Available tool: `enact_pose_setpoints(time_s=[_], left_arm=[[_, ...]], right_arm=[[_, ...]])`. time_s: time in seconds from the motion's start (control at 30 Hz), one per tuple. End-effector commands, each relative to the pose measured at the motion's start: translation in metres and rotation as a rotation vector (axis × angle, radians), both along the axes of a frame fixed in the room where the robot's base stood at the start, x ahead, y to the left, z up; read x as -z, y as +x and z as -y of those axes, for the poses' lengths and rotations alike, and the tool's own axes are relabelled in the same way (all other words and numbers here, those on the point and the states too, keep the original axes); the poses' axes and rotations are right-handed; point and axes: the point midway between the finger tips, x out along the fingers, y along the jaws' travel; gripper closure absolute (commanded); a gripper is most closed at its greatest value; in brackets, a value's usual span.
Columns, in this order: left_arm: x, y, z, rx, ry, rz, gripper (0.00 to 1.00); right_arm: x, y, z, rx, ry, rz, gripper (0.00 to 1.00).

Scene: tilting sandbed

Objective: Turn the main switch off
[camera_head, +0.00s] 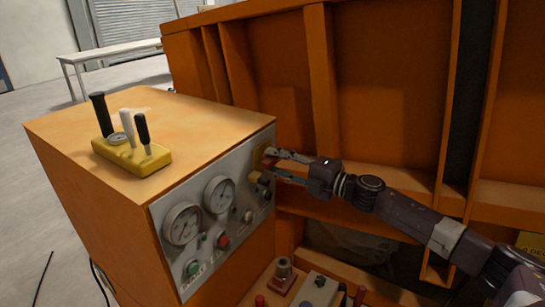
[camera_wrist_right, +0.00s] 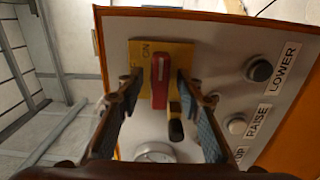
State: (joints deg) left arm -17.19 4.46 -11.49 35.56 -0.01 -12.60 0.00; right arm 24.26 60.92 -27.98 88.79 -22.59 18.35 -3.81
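The main switch is a red handle (camera_wrist_right: 160,85) on a yellow plate (camera_wrist_right: 182,54) marked ON, on the grey panel face of the orange control box. In the head view its yellow plate (camera_head: 260,154) is at the panel's far right end, partly hidden by my gripper. My right gripper (camera_head: 271,164) reaches the switch from the right. In the right wrist view its two fingers (camera_wrist_right: 161,90) are open, one on each side of the red handle, with gaps visible. A dark-tipped knob (camera_wrist_right: 176,130) also lies between the fingers. My left gripper is not in view.
The grey panel (camera_head: 234,208) carries gauges (camera_head: 183,224), buttons and knobs. A yellow lever block (camera_head: 131,155) stands on top of the box. A tall orange ribbed wall (camera_head: 370,90) rises behind my right arm. More controls (camera_head: 283,275) sit low in front.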

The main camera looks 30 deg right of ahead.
Motion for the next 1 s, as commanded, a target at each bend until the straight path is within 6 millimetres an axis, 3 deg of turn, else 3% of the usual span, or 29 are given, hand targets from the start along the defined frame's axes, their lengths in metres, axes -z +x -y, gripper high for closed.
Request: enact_pose_setpoints(time_s=[0.43, 0.73, 1.0], left_arm=[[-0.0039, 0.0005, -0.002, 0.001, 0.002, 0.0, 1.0], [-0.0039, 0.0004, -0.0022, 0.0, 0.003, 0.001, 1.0], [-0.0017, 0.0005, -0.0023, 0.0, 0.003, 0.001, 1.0]], right_arm=[[0.0007, 0.0078, -0.0051, 0.0, -0.001, 0.0, 0.67], [0.0007, 0.0077, -0.005, 0.0, -0.001, 0.0, 1.0], [0.0016, 0.0077, -0.0051, -0.001, -0.017, 0.007, 1.0]])
